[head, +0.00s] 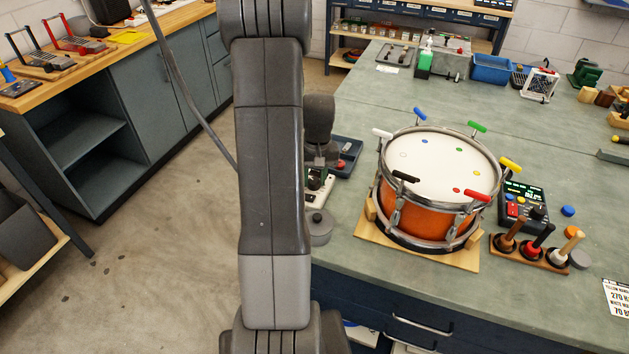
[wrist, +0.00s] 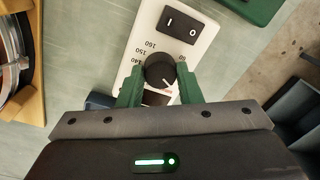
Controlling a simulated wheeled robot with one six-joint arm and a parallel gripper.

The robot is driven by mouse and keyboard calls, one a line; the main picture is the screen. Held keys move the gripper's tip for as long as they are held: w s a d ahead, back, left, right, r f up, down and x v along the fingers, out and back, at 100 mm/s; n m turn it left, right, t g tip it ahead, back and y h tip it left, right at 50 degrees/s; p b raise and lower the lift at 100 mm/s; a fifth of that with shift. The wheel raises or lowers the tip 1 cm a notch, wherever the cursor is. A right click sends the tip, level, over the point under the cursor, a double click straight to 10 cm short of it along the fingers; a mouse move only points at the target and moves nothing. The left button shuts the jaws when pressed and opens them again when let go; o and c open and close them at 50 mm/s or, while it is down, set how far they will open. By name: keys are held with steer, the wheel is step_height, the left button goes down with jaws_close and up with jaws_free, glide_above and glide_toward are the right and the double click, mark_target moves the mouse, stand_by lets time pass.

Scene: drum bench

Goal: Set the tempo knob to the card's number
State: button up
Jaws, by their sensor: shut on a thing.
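The tempo knob (wrist: 157,69) is a round black knob on a white metronome box (wrist: 196,38). My gripper (wrist: 158,74) has its two green fingers on either side of the knob, shut on it. A small white mark on the knob points toward the lower right in the wrist view. Printed numbers 160, 150 and 140 show to the left of the knob; a partly covered 60 is at its right. In the head view the box (head: 318,197) is partly behind my arm.
A drum (head: 437,185) with coloured key handles stands right of the box on a wooden base. A grey round pot (head: 319,228) sits close in front of the box. A mallet stand (head: 530,252) and a dark tuner (head: 525,204) are farther right. The back bench has free room.

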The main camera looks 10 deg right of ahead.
steer(key=n+b, duration=0.1)
steer(key=n, duration=0.3)
steer(key=shift+f+n, duration=0.1)
steer(key=shift+n, duration=0.2)
steer(key=shift+n+b, duration=0.6)
steer(key=shift+n, duration=1.4)
steer(key=o, duration=1)
steer(key=shift+c, duration=0.2)
